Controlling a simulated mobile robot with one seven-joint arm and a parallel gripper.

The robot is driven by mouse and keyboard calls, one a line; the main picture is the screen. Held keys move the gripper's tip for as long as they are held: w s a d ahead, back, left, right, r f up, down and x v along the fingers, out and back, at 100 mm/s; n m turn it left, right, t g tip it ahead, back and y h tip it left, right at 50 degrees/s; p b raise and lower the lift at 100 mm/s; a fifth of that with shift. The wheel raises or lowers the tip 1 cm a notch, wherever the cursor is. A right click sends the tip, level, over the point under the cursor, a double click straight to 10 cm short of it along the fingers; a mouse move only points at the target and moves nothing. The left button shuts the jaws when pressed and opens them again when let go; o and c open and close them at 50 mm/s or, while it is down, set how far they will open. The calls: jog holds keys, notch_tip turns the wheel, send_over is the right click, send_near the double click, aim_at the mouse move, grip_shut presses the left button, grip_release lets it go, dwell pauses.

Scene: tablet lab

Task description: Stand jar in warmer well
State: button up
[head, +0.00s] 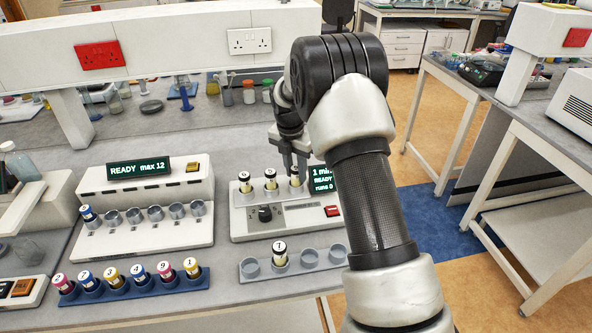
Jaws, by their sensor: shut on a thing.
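My gripper (290,150) points down at the right end of a row of jars and is shut on a jar with a cream label (295,182). The held jar is upright, over or in the right-hand place on the white unit with a dark knob (245,222); whether it is seated I cannot tell. Two more black-and-cream jars stand beside it, one at the left (245,183) and one in the middle (271,181). A similar jar marked 7 (280,256) stands in the grey front rack (310,274). No label names the warmer.
A white unit reading "READY max 12" (140,171) has a row of metal cups, a blue jar in the leftmost. A blue rack (130,291) holds several coloured numbered jars. My arm hides part of the right unit and the bench's right edge.

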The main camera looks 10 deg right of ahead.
jog(key=shift+f, duration=0.15)
jog(key=o, duration=1.1)
jog(key=shift+o, duration=0.2)
notch_tip(320, 180, up, 17)
jog(key=s+a, duration=0.1)
jog(key=s, duration=0.1)
jog(key=shift+a+r, duration=0.2)
jog(key=shift+a, duration=0.2)
